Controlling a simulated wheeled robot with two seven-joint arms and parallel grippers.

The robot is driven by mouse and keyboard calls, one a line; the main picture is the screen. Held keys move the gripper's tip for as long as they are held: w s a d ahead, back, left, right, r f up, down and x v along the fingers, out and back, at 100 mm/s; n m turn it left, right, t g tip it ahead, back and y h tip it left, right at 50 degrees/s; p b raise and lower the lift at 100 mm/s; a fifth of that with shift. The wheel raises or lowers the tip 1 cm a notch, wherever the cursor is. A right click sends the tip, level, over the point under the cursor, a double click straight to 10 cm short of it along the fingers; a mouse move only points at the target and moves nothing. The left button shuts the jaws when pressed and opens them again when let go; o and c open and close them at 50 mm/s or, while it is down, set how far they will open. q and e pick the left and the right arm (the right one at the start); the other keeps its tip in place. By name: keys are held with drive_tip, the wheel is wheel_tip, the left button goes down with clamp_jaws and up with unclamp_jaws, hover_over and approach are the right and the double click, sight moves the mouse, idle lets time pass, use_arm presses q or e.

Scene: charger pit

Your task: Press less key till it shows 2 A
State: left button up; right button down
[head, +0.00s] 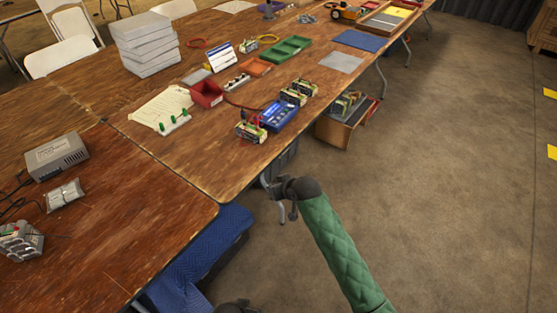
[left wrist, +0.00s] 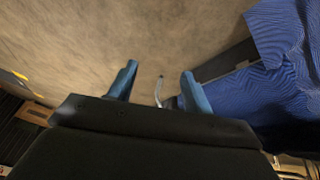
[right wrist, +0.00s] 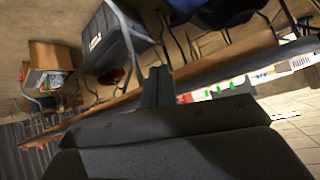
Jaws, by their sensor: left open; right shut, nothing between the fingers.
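A blue device (head: 278,117) stands near the front edge of the wooden table, between small battery-like blocks with red and dark leads. A grey box (head: 57,156) with cables stands on the nearer table at left. Keys and readings on either are too small to read, so I cannot tell which has the less key. My right gripper (right wrist: 157,78) is shut and empty, in front of the table's edge, apart from both devices. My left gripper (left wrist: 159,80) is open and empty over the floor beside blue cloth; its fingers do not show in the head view.
A red bin (head: 207,95), a green tray (head: 287,50) and a paper sheet (head: 160,109) lie on the table. Blue quilted cloth (head: 207,257) sits below the near edge. A wooden box (head: 340,130) stands under the table. Floor at right is clear.

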drive_tip(key=w+a+r+n+t+p, duration=0.1)
drive_tip(key=w+r+p, duration=0.3)
drive_tip(key=w+r, duration=0.95)
drive_tip(key=w+r+p, duration=0.3)
drive_tip(key=w+r, duration=0.7)
drive_tip(key=r, duration=0.7)
use_arm(q)
drive_tip(key=s+a+f+g+y+p, duration=0.1)
drive_tip(key=s+a+f, duration=0.3)
drive_tip(key=f, duration=0.3)
drive_tip(key=s+a+f+g+y+p, duration=0.1)
drive_tip(key=s+a+f, duration=0.4)
drive_tip(key=a+f, duration=0.1)
drive_tip(key=shift+f, duration=0.9)
use_arm(e)
drive_tip(key=m+g+y, duration=0.2)
drive_tip(key=m+g, duration=0.1)
drive_tip(key=g, duration=0.1)
hover_over(278, 118)
drive_tip(key=d, duration=0.1)
wheel_tip(278, 118, down, 11)
drive_tip(key=shift+s+f, duration=0.15)
drive_tip(key=shift+s, duration=0.1)
drive_tip(key=shift+d, duration=0.1)
